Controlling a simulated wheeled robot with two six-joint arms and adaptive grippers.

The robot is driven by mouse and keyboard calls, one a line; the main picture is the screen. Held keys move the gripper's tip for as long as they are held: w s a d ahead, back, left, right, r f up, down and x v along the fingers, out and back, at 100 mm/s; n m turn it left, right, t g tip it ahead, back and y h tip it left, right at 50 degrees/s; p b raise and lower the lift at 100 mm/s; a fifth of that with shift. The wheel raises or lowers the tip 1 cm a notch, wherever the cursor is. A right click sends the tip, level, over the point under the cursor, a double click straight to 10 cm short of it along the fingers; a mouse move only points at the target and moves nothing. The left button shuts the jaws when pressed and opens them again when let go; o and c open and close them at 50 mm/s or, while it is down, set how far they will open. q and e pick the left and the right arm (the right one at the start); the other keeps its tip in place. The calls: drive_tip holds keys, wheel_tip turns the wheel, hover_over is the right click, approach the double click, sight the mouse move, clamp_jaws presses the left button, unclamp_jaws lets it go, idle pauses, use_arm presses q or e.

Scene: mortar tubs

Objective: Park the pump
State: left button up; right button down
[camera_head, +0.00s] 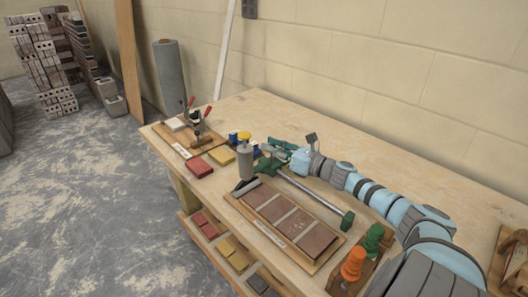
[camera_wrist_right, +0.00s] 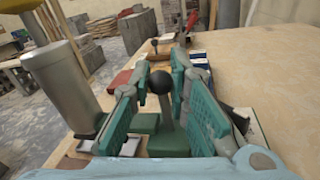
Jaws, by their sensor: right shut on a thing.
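My right gripper (camera_head: 283,152) reaches in from the right over the table. It is shut on a green tool (camera_head: 266,166), whose grey bar (camera_head: 308,190) runs across the table to a green end (camera_head: 348,220). In the right wrist view, a grey stem with a black ball (camera_wrist_right: 160,83) stands between the teal finger pads, above a green body (camera_wrist_right: 168,143). A grey cylinder (camera_head: 246,160) stands upright just left of the tool; it also shows in the wrist view (camera_wrist_right: 62,82). I cannot tell which thing is the pump. My left gripper is not in view.
A wooden tray (camera_head: 318,265) of brown slabs lies in front of the bar. A board (camera_head: 160,137) holding a red-handled tool stands at the table's far left end. Orange-handled (camera_head: 353,263) and green-handled (camera_head: 374,238) tools stand near right.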

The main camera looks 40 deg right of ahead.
drive_tip(key=shift+d+r, duration=0.1)
drive_tip(key=shift+r, duration=0.05)
drive_tip(key=c, duration=1.9)
unclamp_jaws()
drive_tip(key=o, duration=0.4)
drive_tip(key=shift+w, duration=0.3)
wheel_tip(320, 180, up, 10)
drive_tip(key=shift+f, duration=0.15)
